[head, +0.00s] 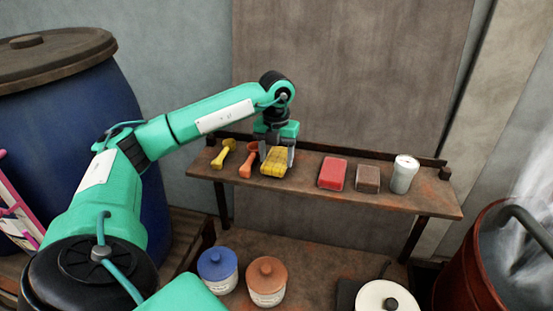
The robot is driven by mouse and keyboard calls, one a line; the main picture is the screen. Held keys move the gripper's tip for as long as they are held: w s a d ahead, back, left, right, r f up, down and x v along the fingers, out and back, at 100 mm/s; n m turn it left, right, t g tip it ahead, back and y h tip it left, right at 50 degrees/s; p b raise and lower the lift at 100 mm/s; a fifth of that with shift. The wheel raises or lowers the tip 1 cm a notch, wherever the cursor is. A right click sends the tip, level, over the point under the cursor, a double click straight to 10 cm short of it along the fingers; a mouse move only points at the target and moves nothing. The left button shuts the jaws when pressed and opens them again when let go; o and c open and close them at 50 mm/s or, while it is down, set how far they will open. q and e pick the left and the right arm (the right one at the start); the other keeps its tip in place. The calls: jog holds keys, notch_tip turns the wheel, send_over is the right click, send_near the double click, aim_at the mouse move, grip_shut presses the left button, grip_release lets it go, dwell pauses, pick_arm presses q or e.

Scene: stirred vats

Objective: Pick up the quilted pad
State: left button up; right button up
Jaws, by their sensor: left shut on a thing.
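The quilted pad (275,165) is yellow with ridges and sits at the shelf's left half, between an orange scoop and a red block. My left gripper (277,149) is over it, pointing down, and its fingers are shut on the pad. The fingers hide part of the pad's back. I cannot tell whether the pad still touches the shelf (310,182). My right gripper is not in view.
On the shelf are a yellow scoop (223,154), an orange scoop (249,161), a red block (333,173), a brown block (368,177) and a grey can (404,174). Below stand a blue-lidded jar (217,272) and an orange-lidded jar (266,283). A red vat (462,262) stands at right.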

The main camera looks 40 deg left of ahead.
pick_arm(q)
notch_tip(320, 180, up, 8)
jog(key=shift+r+b, duration=0.15)
jog(key=shift+b, duration=0.8)
notch_tip(320, 180, up, 8)
jog(key=p, duration=0.3)
send_over(277, 159)
jog(key=shift+s+r+p, duration=0.1)
jog(key=shift+r+p, duration=0.2)
jog(key=shift+r, duration=1.15)
jog(key=shift+o, duration=1.3)
jog(key=shift+c, duration=0.7)
jog(key=shift+f, duration=0.1)
